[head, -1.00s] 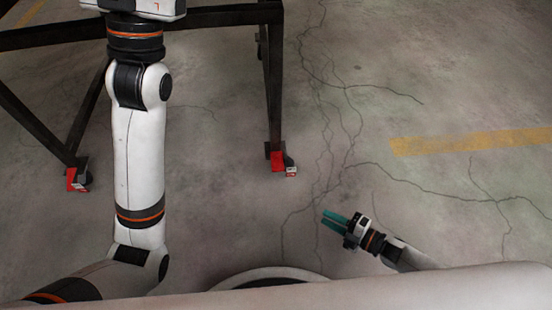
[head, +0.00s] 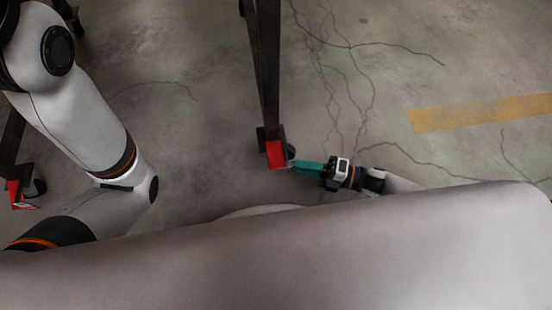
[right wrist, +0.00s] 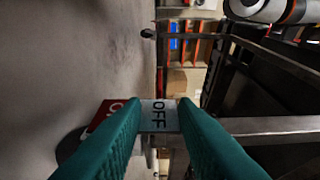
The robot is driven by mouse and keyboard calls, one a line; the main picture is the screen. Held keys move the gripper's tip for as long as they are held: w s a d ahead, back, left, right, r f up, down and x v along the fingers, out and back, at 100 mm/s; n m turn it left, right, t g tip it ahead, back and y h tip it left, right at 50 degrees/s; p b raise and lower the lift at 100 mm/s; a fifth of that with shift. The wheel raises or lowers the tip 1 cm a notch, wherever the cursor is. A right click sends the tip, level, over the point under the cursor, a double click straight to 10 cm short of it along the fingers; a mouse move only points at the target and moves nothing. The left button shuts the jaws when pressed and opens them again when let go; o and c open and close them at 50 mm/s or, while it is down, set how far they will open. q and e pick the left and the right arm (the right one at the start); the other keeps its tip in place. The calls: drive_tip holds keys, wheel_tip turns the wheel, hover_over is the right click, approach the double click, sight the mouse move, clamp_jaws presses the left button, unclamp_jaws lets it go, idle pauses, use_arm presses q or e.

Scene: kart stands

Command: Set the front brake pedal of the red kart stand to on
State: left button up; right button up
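The kart stand's dark leg (head: 264,70) ends at a caster with a red brake part (head: 276,153) in the head view. In the right wrist view a pale pedal plate (right wrist: 159,117) marked OFF shows between the fingertips, with a red plate (right wrist: 107,112) with partly hidden white lettering to its left. My right gripper (head: 294,167) is low at the caster's right side, its teal fingertips at the pedal. The fingers stand apart around the OFF plate; whether they touch it is unclear. My left arm shows at left; its gripper is out of view.
Another caster with a red part (head: 14,190) stands at the far left. The cracked concrete floor (head: 400,90) right of the leg is clear, with a yellow stripe (head: 480,112). In the right wrist view a dark frame (right wrist: 255,125) runs close on the right.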

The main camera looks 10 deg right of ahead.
sight(277, 162)
drive_tip(key=b+x, duration=0.2)
drive_tip(key=x, duration=0.4)
drive_tip(key=shift+a+f, duration=0.1)
drive_tip(key=shift+f, duration=0.05)
drive_tip(key=shift+w+a, duration=0.35)
drive_tip(key=shift+a, duration=0.25)
drive_tip(key=shift+c, duration=0.6)
clamp_jaws()
